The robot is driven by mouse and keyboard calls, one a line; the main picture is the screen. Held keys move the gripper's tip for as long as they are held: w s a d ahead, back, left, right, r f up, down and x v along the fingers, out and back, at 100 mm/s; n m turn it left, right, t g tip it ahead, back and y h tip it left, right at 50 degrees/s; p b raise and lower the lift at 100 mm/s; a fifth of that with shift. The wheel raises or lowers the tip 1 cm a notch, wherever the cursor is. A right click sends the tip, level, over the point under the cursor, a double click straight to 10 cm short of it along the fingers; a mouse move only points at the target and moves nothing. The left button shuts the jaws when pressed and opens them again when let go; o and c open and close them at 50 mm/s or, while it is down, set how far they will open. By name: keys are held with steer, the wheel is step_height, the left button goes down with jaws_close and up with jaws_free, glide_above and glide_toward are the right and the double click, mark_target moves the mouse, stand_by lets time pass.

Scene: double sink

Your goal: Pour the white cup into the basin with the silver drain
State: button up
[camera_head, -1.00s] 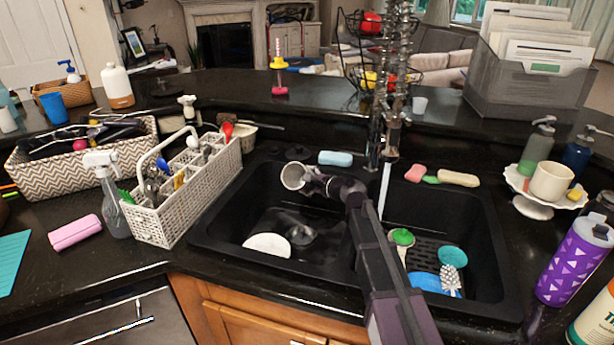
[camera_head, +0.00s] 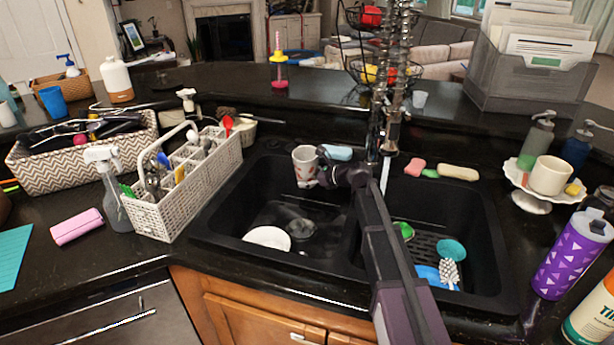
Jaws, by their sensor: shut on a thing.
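The white cup (camera_head: 304,165), with a reddish pattern, is upright over the back of the left basin (camera_head: 262,205). My gripper (camera_head: 324,172) is shut on the cup's right side. The silver drain (camera_head: 301,229) is on the floor of the left basin, in front of and below the cup. A white plate (camera_head: 267,238) lies in that basin near its front wall. The cup's inside shows only as a thin sliver at the rim, so I cannot tell what it holds.
The right basin (camera_head: 475,215) holds a dark rack, a teal bowl (camera_head: 452,250), a brush (camera_head: 449,272) and a blue item. The tall faucet (camera_head: 385,120) stands behind the divider, with water running into the right basin. A white utensil caddy (camera_head: 195,190) borders the left basin.

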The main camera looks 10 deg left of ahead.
steer(key=shift+r+m+g, duration=0.3)
steer(key=shift+r+m, duration=0.1)
steer(key=shift+m, duration=0.1)
stand_by(0.6)
